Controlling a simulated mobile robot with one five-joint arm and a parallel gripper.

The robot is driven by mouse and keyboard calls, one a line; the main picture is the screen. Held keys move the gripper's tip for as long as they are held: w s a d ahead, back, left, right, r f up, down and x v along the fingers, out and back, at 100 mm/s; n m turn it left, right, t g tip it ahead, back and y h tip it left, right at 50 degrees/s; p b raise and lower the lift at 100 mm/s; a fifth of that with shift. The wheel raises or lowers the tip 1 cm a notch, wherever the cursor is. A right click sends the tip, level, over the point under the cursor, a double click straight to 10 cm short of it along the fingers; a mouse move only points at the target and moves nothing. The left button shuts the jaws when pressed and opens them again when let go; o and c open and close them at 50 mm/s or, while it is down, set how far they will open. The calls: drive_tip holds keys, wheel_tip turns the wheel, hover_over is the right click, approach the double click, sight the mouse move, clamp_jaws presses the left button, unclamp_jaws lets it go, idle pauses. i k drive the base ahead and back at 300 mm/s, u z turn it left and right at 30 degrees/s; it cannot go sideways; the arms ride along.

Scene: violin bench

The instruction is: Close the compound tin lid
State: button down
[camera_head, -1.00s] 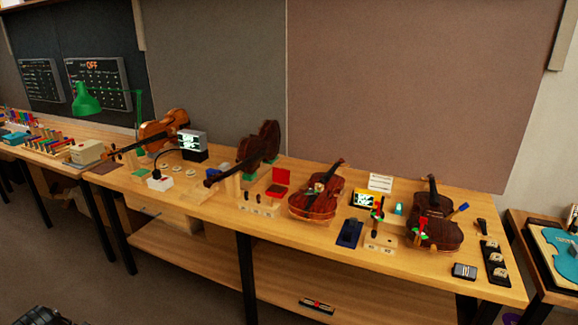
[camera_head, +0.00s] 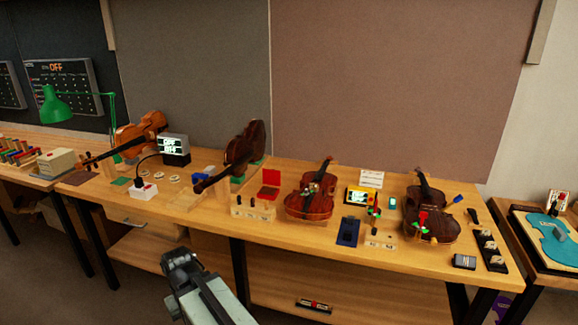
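A small red tin, which looks like the compound tin (camera_head: 267,192), sits on the bench between the dark upright violin and the red-brown violin lying to its right. Its red lid (camera_head: 271,177) stands raised at the back, so the tin is open. My gripper (camera_head: 180,258) is at the lower left of the middle, in front of the bench and well apart from the tin. It appears dark, and its fingers are too small and turned away to tell if they are open or shut. Nothing is visibly held in it.
A wooden block with small pegs (camera_head: 252,207) stands just in front of the tin. The dark violin (camera_head: 244,150) rises behind left, and another violin (camera_head: 310,200) lies to the right. A blue tray (camera_head: 348,231) is further right. The bench's front edge (camera_head: 240,235) runs between my arm and these things.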

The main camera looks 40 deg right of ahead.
sight(273, 177)
drive_tip(key=z, duration=0.15)
drive_tip(key=i, duration=1.7)
drive_tip(key=u, duration=0.05)
